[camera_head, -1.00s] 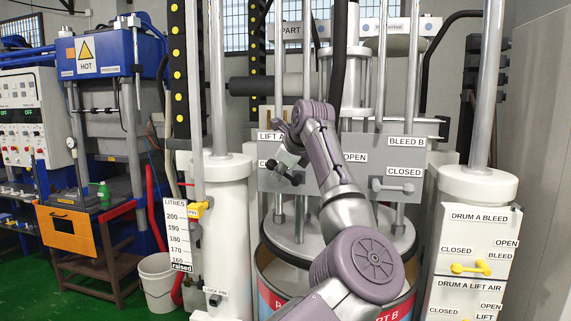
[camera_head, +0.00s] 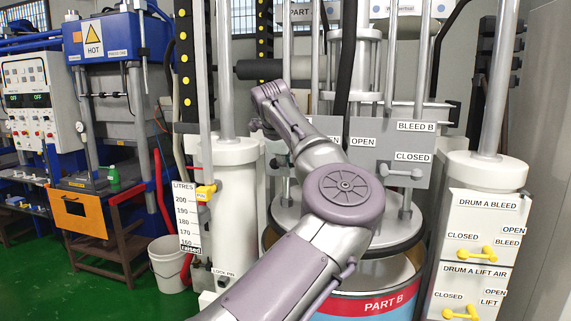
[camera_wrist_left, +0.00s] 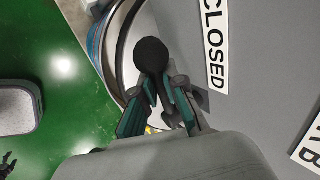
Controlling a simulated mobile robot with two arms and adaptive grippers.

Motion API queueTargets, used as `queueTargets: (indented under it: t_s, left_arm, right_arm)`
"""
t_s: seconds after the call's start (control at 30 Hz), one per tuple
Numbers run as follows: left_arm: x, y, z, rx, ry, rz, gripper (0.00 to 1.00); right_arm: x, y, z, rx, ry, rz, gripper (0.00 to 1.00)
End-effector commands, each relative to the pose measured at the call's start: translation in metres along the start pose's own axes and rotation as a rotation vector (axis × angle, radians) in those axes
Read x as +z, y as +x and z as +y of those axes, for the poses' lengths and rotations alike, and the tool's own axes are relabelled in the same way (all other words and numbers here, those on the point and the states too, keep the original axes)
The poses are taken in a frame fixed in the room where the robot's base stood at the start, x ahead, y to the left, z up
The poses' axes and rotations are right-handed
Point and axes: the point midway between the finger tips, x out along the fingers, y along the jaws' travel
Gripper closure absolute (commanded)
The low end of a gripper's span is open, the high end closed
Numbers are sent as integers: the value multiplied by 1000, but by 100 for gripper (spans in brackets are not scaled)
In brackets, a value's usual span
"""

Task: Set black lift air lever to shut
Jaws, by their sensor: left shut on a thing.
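The black knob (camera_wrist_left: 150,58) of the lever fills the middle of the left wrist view, beside the CLOSED label (camera_wrist_left: 214,45) on the grey panel. My left gripper (camera_wrist_left: 160,98) has its teal-lined fingers on both sides of the lever just below the knob and is shut on it. In the head view a small dark end of the lever (camera_head: 273,162) shows at the panel's left edge. My left forearm and wrist hide the gripper's fingers and most of the LIFT label there.
The grey panel (camera_head: 372,153) also carries a BLEED B lever (camera_head: 402,173), beside its CLOSED label. Yellow levers (camera_head: 474,254) sit on the white drum A panel at right. The PART B drum (camera_head: 385,305) stands below. A white column (camera_head: 232,200) stands left of the panel.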

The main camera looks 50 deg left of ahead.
Motion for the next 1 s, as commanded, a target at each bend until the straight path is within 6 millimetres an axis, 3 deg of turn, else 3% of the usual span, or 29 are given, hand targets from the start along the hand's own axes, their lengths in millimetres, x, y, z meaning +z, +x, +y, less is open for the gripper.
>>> queueTargets:
  t_s: [0.4,0.43,0.57,0.87,1.0]
  left_arm:
    - [0,1,1,3,-6,9,100]
    - [0,1,1,3,-6,9,85]
    - [0,1,1,3,-5,8,63]
    - [0,0,0,1,-4,7,63]
    - [0,-12,0,-1,-4,8,63]
  right_arm:
    - [-1,0,-5,-6,-1,1,31]
    - [-1,0,-6,-7,0,1,31]
    - [-1,0,-6,-7,-1,1,31]
    - [-1,0,-2,-2,-2,1,31]
    - [-1,0,-2,-2,-1,1,31]
